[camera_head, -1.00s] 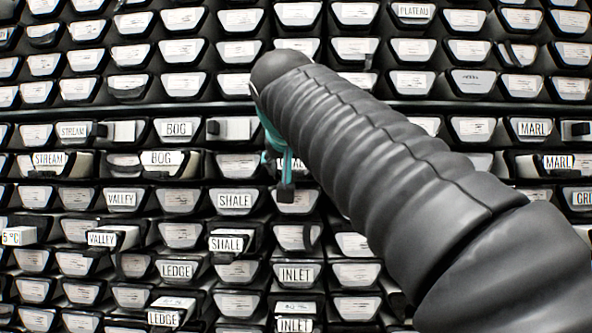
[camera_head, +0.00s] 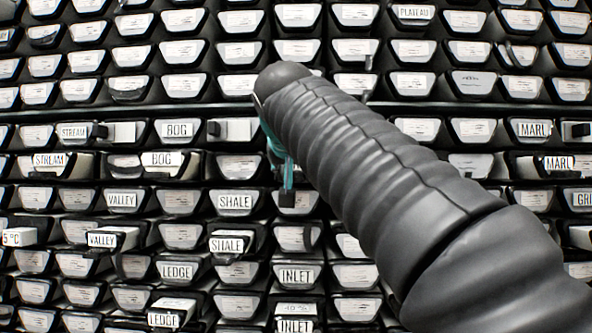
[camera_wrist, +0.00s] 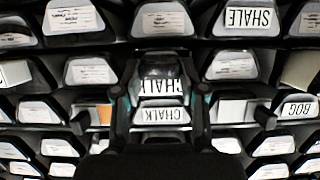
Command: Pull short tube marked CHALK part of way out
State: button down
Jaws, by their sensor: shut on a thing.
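In the wrist view, which is upside down, a tube end marked CHALK (camera_wrist: 158,87) lies between the two fingers of my gripper (camera_wrist: 160,78). The fingers are shut on its sides. A second CHALK label (camera_wrist: 161,116) shows just below it in the picture, on a tray front in the rack. In the head view my gripper (camera_head: 286,198) shows only as a teal and dark finger at the rack face, right of the upper SHALE label. My arm hides the rest of it, and the CHALK tube cannot be made out there.
The rack fills the view with closely set labelled fronts. Some tubes stick out, such as the lower SHALE tube (camera_head: 226,243) and the lower VALLEY tube (camera_head: 103,239). In the wrist view, neighbouring fronts stand close on both sides of my fingers.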

jog(key=s+b, duration=0.3)
jog(key=s, duration=0.7)
jog(key=shift+s+a, duration=0.15)
jog(key=shift+s, duration=0.1)
dwell(0.7)
